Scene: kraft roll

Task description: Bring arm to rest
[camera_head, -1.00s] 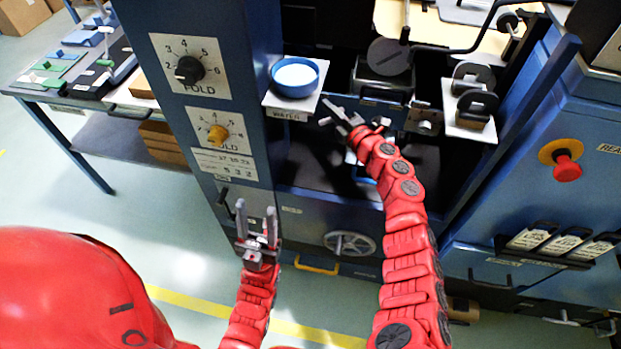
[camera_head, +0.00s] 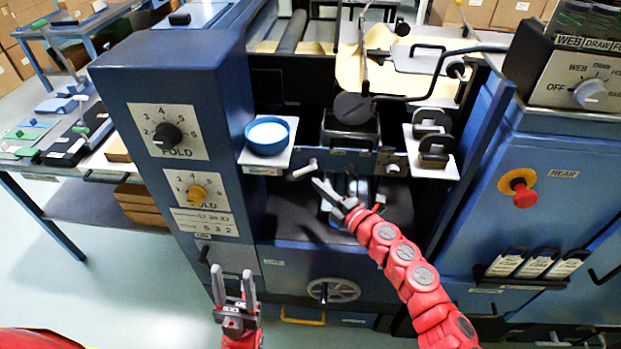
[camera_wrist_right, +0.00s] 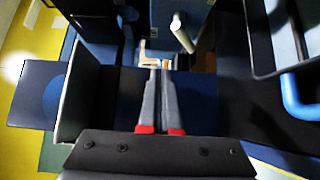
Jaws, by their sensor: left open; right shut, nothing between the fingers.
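My right arm is red and reaches in from the lower right of the head view. Its gripper (camera_head: 325,192) is shut and empty, in front of the machine's dark central opening. In the right wrist view the two grey fingers of this gripper (camera_wrist_right: 160,72) lie close together with nothing between them. My left gripper (camera_head: 233,275) is open and empty, pointing up in front of the lower left of the blue machine. The left wrist is not shown by its own camera.
A blue bowl (camera_head: 268,134) sits on a white WATER shelf (camera_head: 250,157). A handwheel (camera_head: 333,290) and yellow handle (camera_head: 303,320) are low on the machine. A red button (camera_head: 520,190) is at right. Floor is free at left.

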